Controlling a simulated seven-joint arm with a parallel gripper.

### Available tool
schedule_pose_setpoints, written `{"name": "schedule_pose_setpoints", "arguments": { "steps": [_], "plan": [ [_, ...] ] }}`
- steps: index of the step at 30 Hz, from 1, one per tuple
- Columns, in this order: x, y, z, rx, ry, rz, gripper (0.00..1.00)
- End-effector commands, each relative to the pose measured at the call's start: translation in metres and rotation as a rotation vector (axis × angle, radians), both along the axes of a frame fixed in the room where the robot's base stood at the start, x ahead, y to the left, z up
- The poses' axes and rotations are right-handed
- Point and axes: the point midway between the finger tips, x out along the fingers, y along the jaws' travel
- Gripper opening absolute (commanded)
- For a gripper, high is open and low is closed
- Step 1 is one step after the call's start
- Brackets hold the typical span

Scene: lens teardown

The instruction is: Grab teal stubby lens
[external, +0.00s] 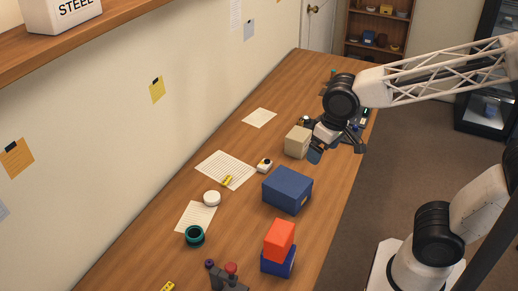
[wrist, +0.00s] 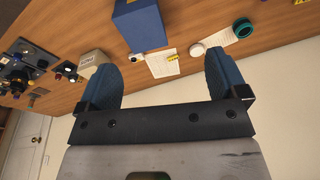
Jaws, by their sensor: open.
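The teal stubby lens (external: 195,236) is a short ring-like cylinder with a dark centre. It stands at the lower edge of a paper sheet on the wooden table, near the wall side. It also shows small at the top right of the wrist view (wrist: 242,28). My gripper (external: 337,151) is over the far part of the table, near the beige box and well away from the lens. In the wrist view, the two blue fingers of my gripper (wrist: 160,76) are spread wide with nothing between them.
A navy box (external: 287,190) and an orange block (external: 279,240) on a blue block (external: 277,265) stand right of the lens. A white round cap (external: 212,198) lies just beyond it. A beige box (external: 298,142) stands near my gripper. A knobbed item (external: 229,280) is at the near edge.

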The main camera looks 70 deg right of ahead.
Motion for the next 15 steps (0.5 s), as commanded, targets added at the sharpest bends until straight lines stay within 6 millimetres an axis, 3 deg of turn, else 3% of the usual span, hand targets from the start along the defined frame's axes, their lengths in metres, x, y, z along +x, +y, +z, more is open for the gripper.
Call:
{"name": "schedule_pose_setpoints", "arguments": {
  "steps": [15],
  "plan": [
    [0.121,0.051,-0.033,0.059,0.065,-0.318,0.92]
  ]
}}
